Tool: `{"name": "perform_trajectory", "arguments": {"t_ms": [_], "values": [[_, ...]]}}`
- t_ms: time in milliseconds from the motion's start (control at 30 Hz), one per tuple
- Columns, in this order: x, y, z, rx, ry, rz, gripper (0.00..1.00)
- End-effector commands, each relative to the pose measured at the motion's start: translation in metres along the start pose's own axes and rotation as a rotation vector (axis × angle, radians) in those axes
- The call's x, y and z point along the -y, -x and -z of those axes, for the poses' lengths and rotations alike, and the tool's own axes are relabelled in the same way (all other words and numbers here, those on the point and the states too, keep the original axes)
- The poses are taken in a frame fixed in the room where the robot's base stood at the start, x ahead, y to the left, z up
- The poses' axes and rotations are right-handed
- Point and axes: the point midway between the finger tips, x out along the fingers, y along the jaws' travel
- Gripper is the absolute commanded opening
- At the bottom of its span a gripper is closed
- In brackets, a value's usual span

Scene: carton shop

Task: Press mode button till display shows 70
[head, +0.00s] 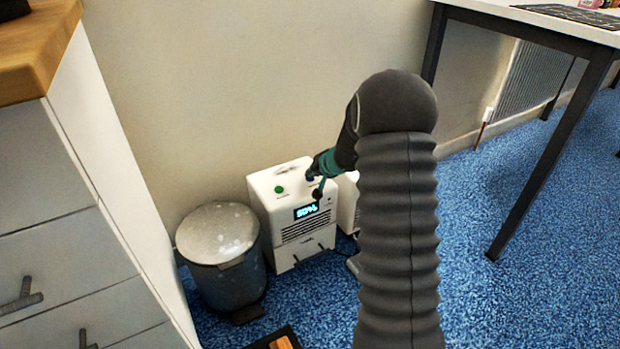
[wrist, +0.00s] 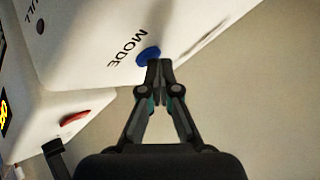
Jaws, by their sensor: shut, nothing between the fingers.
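A white appliance (head: 290,237) stands on the floor against the wall. Its lit front display (head: 306,211) shows small cyan characters that look like 50%, though I cannot read them surely. A green button (head: 279,189) is on its top. The blue button (wrist: 147,53), beside the printed word MODE (wrist: 127,47), is on the top face; in the head view (head: 310,179) it is partly hidden by my gripper. My gripper (wrist: 160,64) is shut and empty, its fingertips at the blue button's edge. I cannot tell whether they touch it.
A second white unit (head: 348,203) stands right beside the appliance, mostly behind my arm; in the wrist view it shows a red part (wrist: 75,117). A lidded bin (head: 221,262) is close on the left. Drawers (head: 62,262) are further left and a table (head: 525,24) at right.

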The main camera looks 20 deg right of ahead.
Motion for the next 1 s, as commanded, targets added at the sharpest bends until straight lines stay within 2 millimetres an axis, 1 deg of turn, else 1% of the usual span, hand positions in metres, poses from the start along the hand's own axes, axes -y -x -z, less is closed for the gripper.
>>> {"name": "perform_trajectory", "arguments": {"t_ms": [300,667,1000], "values": [[0.007,0.010,0.007,-0.001,0.001,0.000,0.00],[0.009,0.012,0.009,-0.001,0.000,0.000,0.00],[0.023,0.032,0.023,-0.001,0.001,0.000,0.00]]}}
